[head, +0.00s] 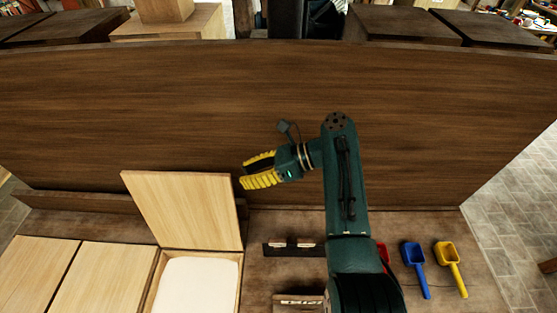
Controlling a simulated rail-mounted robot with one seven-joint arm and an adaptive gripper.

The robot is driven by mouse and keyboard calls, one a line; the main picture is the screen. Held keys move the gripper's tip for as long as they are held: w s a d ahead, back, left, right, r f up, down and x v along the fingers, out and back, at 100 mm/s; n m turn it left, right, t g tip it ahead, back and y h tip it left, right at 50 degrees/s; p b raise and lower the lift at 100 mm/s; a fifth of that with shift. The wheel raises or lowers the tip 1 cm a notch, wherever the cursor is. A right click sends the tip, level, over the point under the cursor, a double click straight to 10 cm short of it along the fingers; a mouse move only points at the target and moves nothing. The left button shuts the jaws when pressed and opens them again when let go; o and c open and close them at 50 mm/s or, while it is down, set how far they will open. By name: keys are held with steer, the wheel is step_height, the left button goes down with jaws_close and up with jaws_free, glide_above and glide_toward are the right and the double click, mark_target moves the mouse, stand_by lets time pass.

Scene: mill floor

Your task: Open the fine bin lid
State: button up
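A wooden bin (153,290) with white powder in it stands open at the bottom centre-left. Its pale wooden lid (185,209) is raised and leans back, nearly upright, behind the opening. Two more pale lids, the far-left lid (33,272) and the lid beside it (104,280), lie flat and shut. No label shows which bin is the fine one. My gripper (246,174) has yellow fingers, spread apart with nothing between them. It is just right of the raised lid's upper right corner and appears apart from it.
A tall dark wooden panel (200,90) stands behind the bins. A black strip (292,249) with two pale pieces lies right of the open bin. A red scoop (383,257), partly hidden by my arm, a blue scoop (414,257) and a yellow scoop (448,256) lie at the right.

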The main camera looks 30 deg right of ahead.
steer(key=b+v, duration=0.2)
steer(key=v, duration=0.5)
steer(key=shift+w+d, duration=0.25)
steer(key=shift+d, duration=0.25)
steer(key=shift+r, duration=0.15)
stand_by(0.6)
